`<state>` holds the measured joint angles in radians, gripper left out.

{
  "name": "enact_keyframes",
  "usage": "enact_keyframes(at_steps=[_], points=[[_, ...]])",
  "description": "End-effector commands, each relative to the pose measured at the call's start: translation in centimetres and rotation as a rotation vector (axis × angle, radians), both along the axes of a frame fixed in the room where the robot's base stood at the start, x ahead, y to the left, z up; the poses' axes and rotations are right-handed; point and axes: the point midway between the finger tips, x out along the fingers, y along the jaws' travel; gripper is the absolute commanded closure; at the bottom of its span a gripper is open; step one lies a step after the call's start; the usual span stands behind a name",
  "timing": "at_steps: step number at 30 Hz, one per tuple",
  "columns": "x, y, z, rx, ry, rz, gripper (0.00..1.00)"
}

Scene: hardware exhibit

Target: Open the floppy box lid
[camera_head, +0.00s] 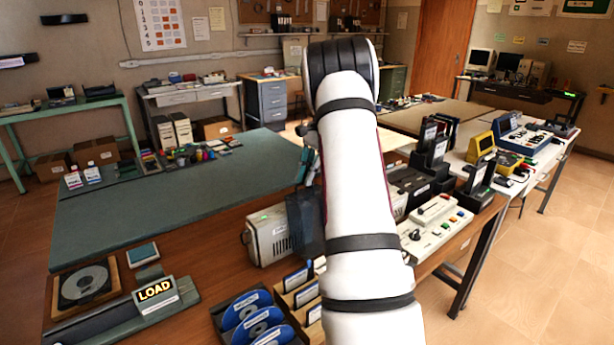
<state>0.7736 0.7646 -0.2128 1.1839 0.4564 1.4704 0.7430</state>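My white arm fills the middle of the head view and hides much of the bench behind it. Small dark parts by the arm's left edge may belong to my gripper (309,166); its fingertips and what lies between them cannot be made out. A dark, see-through upright panel (304,222), possibly the floppy box lid, stands beside a beige unit (268,236) with a green light. In front, a beige holder (285,299) carries several floppy disks upright. My arm partly covers the panel and holder, so I cannot tell which is the floppy box or how its lid stands.
A dark tray with blue discs (252,317) stands at the front edge. A LOAD sign (156,290) and a disc in a wooden frame (85,285) are at front left. A beige button panel (436,228) is right of my arm. The green mat (190,190) is mostly clear.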

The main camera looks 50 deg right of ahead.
Motion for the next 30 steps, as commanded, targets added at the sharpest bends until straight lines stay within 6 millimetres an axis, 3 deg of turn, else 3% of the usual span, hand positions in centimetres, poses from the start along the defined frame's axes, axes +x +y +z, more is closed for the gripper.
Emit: enact_keyframes(at_steps=[14, 30], points=[[-0.1, -0.3, 0.8, 0.000, 0.001, 0.000, 0.73], [-1.1, -3.8, 9.3, 0.000, 0.000, 0.000, 0.73]])
